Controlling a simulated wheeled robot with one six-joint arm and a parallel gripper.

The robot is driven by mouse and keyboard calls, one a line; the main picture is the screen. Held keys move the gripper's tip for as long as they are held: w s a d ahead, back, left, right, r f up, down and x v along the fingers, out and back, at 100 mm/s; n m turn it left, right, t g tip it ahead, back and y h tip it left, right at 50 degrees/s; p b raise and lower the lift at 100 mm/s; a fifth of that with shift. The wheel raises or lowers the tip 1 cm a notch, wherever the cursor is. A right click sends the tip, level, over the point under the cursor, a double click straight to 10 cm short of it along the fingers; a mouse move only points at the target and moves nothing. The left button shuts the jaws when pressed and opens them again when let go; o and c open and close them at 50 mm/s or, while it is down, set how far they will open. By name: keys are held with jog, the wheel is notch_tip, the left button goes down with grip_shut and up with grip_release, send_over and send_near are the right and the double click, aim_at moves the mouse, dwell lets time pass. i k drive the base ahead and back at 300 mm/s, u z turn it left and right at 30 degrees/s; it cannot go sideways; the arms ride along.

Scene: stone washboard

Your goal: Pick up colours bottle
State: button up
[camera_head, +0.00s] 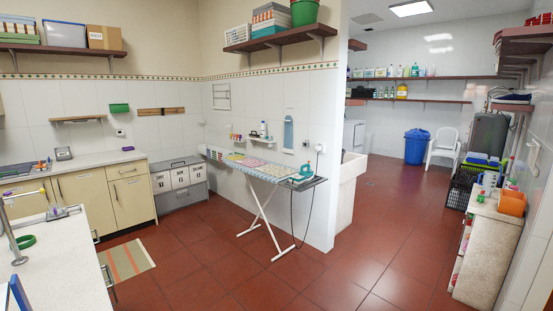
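No label is readable at this size, so I cannot tell which bottle is the colours bottle. Several small bottles (415,70) stand on the upper shelf of the far room. A yellow container (402,91) stands on the shelf below it. A small pale bottle (263,129) stands on a little wall shelf behind the ironing board. Small bottles and other items (481,195) stand on the cabinet at the right. My gripper is not in view.
An ironing board (250,168) with an iron (303,173) stands mid-room, its cord hanging down. White counters (65,260) line the left. A cabinet (490,245) stands along the right wall. The red tiled floor (340,270) is clear between them.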

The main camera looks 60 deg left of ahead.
aim_at(514, 185)
jog(key=u, duration=1.2)
jog(key=i, duration=7.45)
jog(key=u, duration=0.45)
